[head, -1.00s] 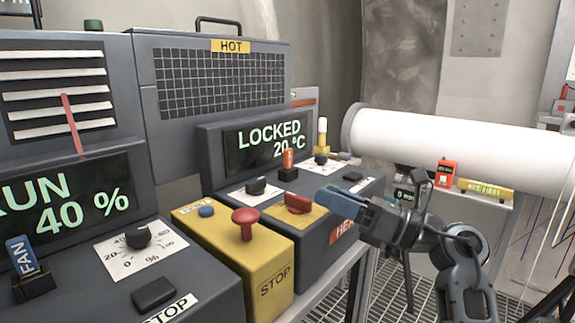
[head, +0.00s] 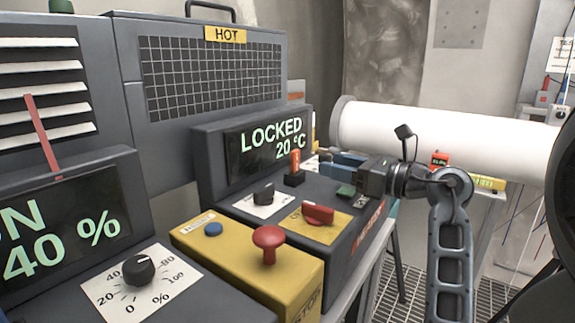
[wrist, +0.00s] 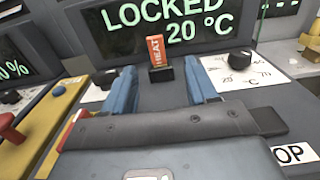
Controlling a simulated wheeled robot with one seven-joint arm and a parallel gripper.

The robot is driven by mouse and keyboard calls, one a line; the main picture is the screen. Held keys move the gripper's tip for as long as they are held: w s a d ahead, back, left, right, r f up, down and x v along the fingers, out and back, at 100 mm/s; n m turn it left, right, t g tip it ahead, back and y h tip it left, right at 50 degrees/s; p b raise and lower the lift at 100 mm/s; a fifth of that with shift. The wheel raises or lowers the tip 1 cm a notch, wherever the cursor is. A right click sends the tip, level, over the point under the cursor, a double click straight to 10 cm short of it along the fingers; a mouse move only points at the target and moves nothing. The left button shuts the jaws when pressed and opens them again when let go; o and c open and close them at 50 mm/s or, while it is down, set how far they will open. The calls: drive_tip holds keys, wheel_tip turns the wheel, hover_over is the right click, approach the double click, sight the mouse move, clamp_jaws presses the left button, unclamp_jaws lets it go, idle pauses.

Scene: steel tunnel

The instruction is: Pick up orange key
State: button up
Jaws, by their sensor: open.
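The orange key (head: 295,160) stands upright in a dark socket on top of the grey heater box, in front of the display reading LOCKED 20 °C. In the wrist view the key (wrist: 156,49) reads HEAT and sits just beyond the fingertips, roughly centred between them. My gripper (head: 328,164) comes in from the right in the head view, low over the box top. In the wrist view its two blue fingers (wrist: 161,66) are spread apart with nothing between them. I cannot tell the exact gap between fingertips and key.
A black dial (head: 264,194) and a red switch (head: 318,213) on a yellow plate stand on the box. A yellow box with a red mushroom button (head: 268,240) is in front. Another dial (wrist: 239,59) is right of the key in the wrist view. A white cylinder (head: 440,135) lies behind.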

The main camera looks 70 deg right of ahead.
sight(297, 159)
drive_tip(key=x, duration=0.5)
drive_tip(key=shift+p, duration=0.4)
drive_tip(key=shift+a+f+p+x, duration=0.15)
drive_tip(key=shift+p+x, duration=0.2)
drive_tip(key=shift+x, duration=1.05)
drive_tip(key=shift+a+f+p+x, duration=0.1)
drive_tip(key=shift+a+p+x, duration=0.15)
drive_tip(key=shift+x, duration=1.15)
drive_tip(key=shift+c, duration=0.3)
drive_tip(key=c, duration=1)
